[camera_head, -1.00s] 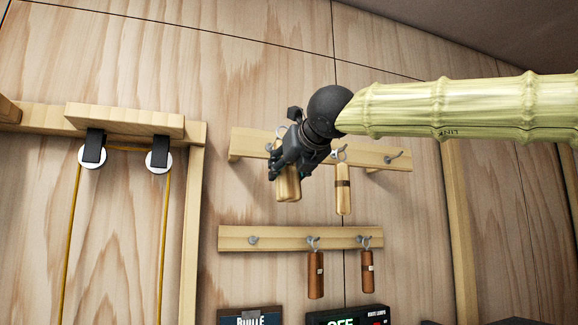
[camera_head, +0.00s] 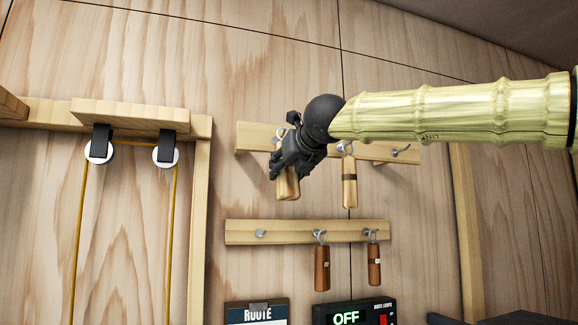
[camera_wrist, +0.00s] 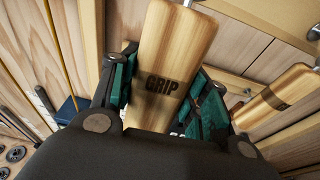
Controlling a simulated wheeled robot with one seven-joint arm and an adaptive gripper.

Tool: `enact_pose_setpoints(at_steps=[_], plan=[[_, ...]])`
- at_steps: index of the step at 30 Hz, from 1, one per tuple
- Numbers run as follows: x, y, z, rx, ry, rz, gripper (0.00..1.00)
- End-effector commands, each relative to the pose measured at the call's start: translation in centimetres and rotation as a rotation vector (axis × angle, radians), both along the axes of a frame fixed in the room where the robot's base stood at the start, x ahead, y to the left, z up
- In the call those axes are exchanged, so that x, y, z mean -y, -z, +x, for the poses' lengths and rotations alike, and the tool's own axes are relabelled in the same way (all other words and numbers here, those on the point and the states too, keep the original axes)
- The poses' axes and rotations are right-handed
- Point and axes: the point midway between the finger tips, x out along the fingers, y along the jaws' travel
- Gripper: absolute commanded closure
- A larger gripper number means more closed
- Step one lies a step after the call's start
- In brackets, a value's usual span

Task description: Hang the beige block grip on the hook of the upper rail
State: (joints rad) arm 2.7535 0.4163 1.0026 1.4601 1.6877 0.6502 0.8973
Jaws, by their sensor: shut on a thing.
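My gripper (camera_head: 287,172) is shut on the beige block grip (camera_head: 289,186), in front of the left part of the upper rail (camera_head: 255,136). In the wrist view the grip (camera_wrist: 180,50), marked "GRIP", stands between the two finger pads. A metal piece, perhaps another hook, shows just left of my gripper, partly covered.
A similar beige grip with a dark band (camera_head: 349,185) hangs close to the right of my gripper. The lower rail (camera_head: 285,232) holds two brown grips (camera_head: 322,268) (camera_head: 374,264) and has a bare left hook (camera_head: 260,234). A pulley frame (camera_head: 130,115) stands left.

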Motion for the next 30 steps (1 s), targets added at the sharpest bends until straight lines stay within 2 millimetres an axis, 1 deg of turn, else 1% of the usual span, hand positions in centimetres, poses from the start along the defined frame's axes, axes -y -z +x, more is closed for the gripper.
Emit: enact_pose_setpoints(at_steps=[8,15,30], plan=[[-0.4,-0.1,1.2,0.0,0.001,0.0,0.82],[-0.7,0.6,2.0,0.0,0.0,0.0,0.82],[-0.8,1.0,2.5,0.001,0.001,0.0,0.82]])
